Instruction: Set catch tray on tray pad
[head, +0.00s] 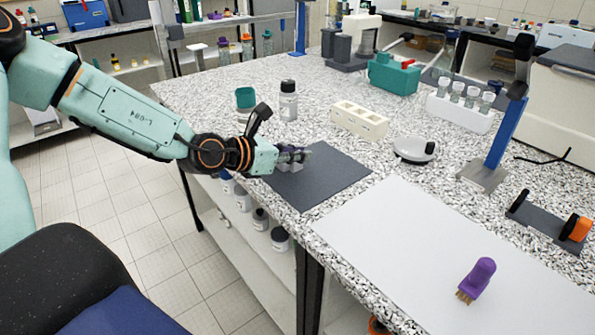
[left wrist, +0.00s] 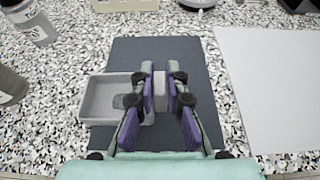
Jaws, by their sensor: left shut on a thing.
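The catch tray is a light grey open box with a tab; the left wrist view shows it (left wrist: 92,103) left of the fingers. My left gripper (left wrist: 161,80) is shut on the tray's tab. In the head view the left gripper (head: 302,155) is over the far left part of the tray pad, a dark grey mat (head: 325,182), and mostly hides the tray (head: 289,166). In the left wrist view the tray overlaps the pad (left wrist: 190,52) and sticks out past its left edge. I cannot tell whether it touches the pad. My right gripper is not in view.
A white sheet (head: 420,260) with a purple brush (head: 478,280) lies right of the pad. A grey-white bottle (head: 288,100), a teal cup (head: 245,98), a cream rack (head: 359,120) and a round white device (head: 415,150) stand behind it. The pad's right part is clear.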

